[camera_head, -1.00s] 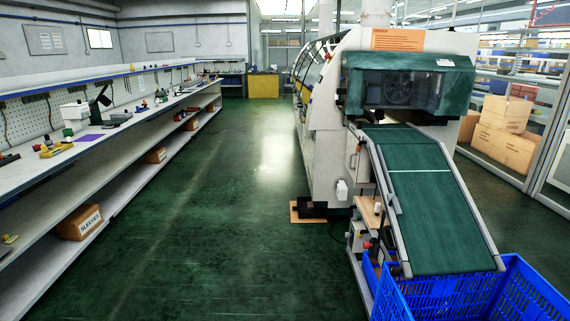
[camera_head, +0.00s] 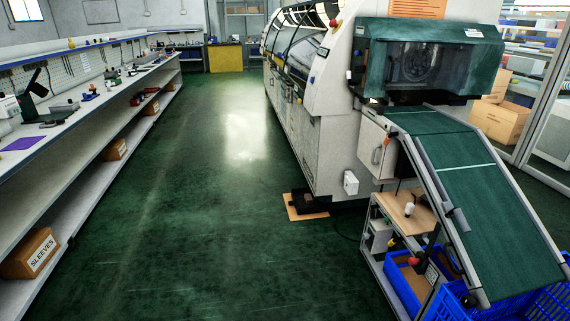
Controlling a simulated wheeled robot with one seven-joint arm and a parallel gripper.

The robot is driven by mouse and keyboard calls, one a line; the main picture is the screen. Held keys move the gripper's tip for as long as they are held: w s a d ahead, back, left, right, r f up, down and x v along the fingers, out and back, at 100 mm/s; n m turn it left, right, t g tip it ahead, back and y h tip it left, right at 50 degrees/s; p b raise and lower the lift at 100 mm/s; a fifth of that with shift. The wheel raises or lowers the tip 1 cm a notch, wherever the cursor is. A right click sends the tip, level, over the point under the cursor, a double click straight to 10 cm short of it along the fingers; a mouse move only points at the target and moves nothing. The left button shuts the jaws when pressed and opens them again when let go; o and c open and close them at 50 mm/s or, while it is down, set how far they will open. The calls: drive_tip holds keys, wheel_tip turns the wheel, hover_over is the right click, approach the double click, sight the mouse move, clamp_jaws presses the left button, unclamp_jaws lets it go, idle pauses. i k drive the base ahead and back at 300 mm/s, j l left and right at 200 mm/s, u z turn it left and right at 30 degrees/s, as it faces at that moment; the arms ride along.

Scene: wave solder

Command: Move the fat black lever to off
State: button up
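I cannot make out a fat black lever for certain at this distance. The wave solder machine (camera_head: 325,130) stands right of centre, with a green hood (camera_head: 385,75) at its near end. A small white box (camera_head: 351,183) is on the machine's lower side. A grey-white cabinet (camera_head: 369,150) with a handle sits under the hood. A dark grey part (camera_head: 459,217) sticks out from the side of the sloping conveyor. My gripper is not in view.
The green conveyor (camera_head: 490,205) slopes down to a blue crate (camera_head: 455,300) at lower right. A small trolley (camera_head: 405,212) stands beside it. A dark object on a tan board (camera_head: 308,212) lies by the machine. The long shelf bench (camera_head: 100,130) is at left. The green aisle floor (camera_head: 200,220) is clear.

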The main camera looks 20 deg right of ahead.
sight(372, 211)
drive_tip(key=i+z, duration=0.1)
drive_tip(key=i, duration=0.55)
drive_tip(key=i+j, duration=0.1)
drive_tip(key=i, duration=0.55)
drive_tip(key=i+j+z, duration=0.15)
drive_tip(key=i, duration=0.5)
drive_tip(key=i+j+z, duration=0.3)
drive_tip(key=i+z, duration=0.2)
drive_tip(key=i, duration=0.2)
drive_tip(key=i+j+z, duration=0.5)
drive_tip(key=i+j, duration=0.05)
drive_tip(key=i, duration=0.1)
